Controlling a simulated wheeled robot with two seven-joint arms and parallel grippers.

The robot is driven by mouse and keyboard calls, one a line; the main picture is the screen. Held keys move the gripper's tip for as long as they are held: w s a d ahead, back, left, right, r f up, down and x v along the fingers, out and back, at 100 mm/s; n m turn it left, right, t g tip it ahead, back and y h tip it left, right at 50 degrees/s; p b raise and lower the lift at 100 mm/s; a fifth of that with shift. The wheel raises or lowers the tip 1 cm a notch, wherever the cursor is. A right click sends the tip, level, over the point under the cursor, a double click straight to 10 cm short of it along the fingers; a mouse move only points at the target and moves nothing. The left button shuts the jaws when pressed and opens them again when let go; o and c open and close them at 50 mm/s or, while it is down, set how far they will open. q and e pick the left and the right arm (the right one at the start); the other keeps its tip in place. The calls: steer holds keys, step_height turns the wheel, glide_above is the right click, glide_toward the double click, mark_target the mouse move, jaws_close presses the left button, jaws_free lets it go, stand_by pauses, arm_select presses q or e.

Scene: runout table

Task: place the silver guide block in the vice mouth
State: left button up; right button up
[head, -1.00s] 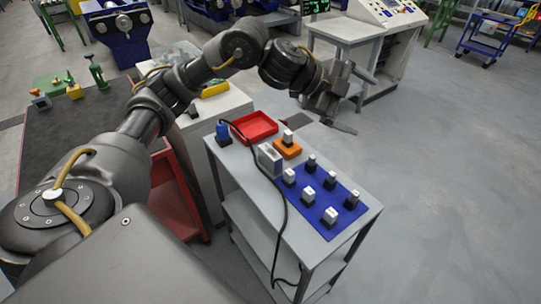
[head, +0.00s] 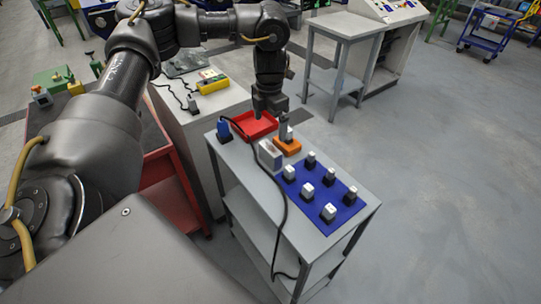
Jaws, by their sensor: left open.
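My left gripper (head: 272,118) points down over the back of the grey cart, between the red tray and a small orange holder (head: 287,147). It is open, and one finger comes down close to the holder. A small silver block (head: 290,132) with a pale top stands at the orange holder, partly hidden by that finger. I cannot tell whether finger and block touch. I cannot surely make out a vice mouth. My right gripper is out of view.
The cart top (head: 240,160) also carries a red tray (head: 262,125), a blue item (head: 224,131), a pale box (head: 270,156) and a black cable. The floor to the right is clear.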

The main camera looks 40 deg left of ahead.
mark_target(270, 148)
arm_select(q)
step_height(270, 148, down, 6)
steer(key=shift+w+r, duration=0.1)
steer(key=shift+f, duration=0.4)
step_height(270, 148, down, 4)
steer(key=shift+r+p, duration=0.25)
steer(key=shift+p, duration=0.75)
steer(key=shift+f, duration=0.45)
